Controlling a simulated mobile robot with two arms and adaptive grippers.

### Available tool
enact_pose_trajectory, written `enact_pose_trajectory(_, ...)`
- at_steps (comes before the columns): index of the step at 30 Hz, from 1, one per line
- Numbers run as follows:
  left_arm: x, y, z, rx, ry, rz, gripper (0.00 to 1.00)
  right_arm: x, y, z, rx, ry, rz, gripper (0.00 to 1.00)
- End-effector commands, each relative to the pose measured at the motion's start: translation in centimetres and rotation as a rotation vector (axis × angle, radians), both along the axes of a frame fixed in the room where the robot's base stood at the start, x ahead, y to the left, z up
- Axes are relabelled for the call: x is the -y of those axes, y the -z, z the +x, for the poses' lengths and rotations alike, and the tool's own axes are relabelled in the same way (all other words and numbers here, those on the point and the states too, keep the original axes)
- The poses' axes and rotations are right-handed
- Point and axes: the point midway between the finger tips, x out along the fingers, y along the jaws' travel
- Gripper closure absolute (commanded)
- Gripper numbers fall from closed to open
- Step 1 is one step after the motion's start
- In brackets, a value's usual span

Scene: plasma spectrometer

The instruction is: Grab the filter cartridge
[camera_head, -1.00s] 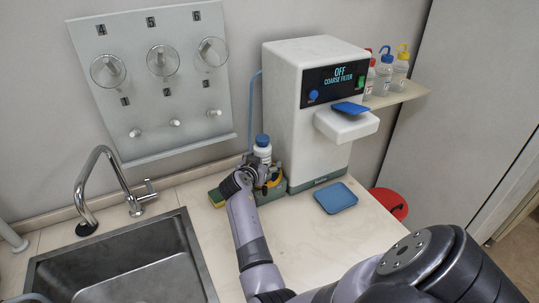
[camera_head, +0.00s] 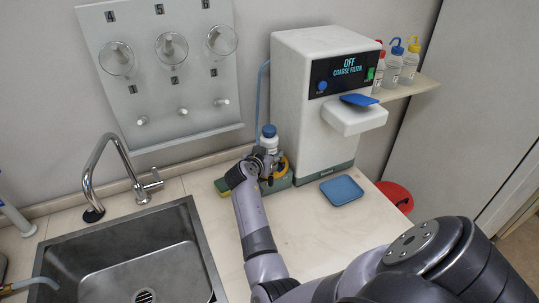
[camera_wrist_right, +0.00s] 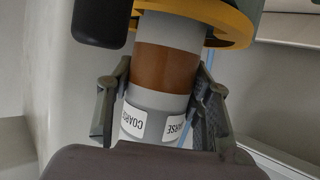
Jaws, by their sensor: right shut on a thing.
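The filter cartridge (camera_wrist_right: 165,68) is a grey cylinder with a brown band and white labels, one reading "COARSE", in the right wrist view. My right gripper (camera_wrist_right: 160,98) is shut on it, one finger on each side. A yellow ring (camera_wrist_right: 232,22) surrounds the cylinder near the top of that view. In the head view my right gripper (camera_head: 266,161) is beside the filter machine, at a green base with yellow parts (camera_head: 283,168). The cartridge is mostly hidden there by the gripper. My left gripper is not in view.
The white machine (camera_head: 300,110) shows "OFF COARSE FILTER". A white bottle with a blue cap (camera_head: 269,132) stands behind my gripper. A blue tray (camera_head: 342,190) lies on the counter to the right. A sink (camera_head: 130,255) is at left, and wash bottles (camera_head: 395,68) stand on a shelf.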

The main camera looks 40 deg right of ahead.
Motion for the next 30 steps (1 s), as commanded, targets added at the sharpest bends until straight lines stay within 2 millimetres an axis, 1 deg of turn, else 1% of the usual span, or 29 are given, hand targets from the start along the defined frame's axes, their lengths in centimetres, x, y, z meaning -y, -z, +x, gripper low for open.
enact_pose_trajectory(1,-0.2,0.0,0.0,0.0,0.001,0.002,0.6,0.0,-0.2,0.1,0.003,-0.001,-0.003,0.79)
enact_pose_trajectory(9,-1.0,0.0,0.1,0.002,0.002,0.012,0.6,0.1,-0.3,0.1,0.005,0.0,-0.004,0.97)
enact_pose_trajectory(10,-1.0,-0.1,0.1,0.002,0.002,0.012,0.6,0.1,-0.5,0.1,0.007,-0.001,-0.006,0.98)
enact_pose_trajectory(17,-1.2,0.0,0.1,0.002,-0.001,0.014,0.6,0.1,-0.5,0.1,0.007,-0.001,-0.005,0.98)
enact_pose_trajectory(20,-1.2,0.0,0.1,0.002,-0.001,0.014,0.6,0.1,-0.8,0.1,0.007,-0.001,-0.006,0.98)
enact_pose_trajectory(23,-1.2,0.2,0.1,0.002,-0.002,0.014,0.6,0.1,-1.5,0.1,0.008,0.001,-0.006,0.98)
enact_pose_trajectory(26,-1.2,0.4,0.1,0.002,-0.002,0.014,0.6,0.1,-2.7,0.1,0.01,0.0,-0.006,0.98)
enact_pose_trajectory(30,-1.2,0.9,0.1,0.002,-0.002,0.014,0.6,0.1,-5.2,0.2,0.012,0.001,-0.006,0.98)
